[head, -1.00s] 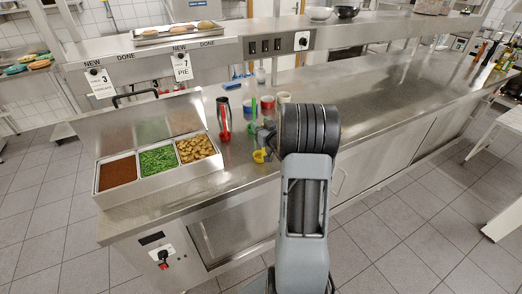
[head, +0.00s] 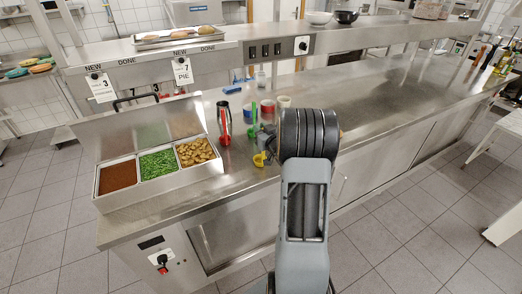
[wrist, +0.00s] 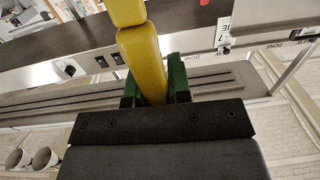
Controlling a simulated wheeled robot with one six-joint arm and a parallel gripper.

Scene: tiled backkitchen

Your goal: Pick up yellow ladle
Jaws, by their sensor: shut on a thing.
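The yellow ladle shows in the wrist view as a thick yellow handle (wrist: 143,60) running up between the green finger pads. My gripper (wrist: 154,88) is shut on this handle. In the head view a small yellow part of the ladle (head: 260,159) shows low beside my arm, just above or at the counter's front area; I cannot tell whether it touches the counter.
Blue (head: 247,113), red (head: 267,106) and white (head: 283,101) cups stand behind. Food trays (head: 157,181) are at left. The counter (head: 400,90) is clear at right.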

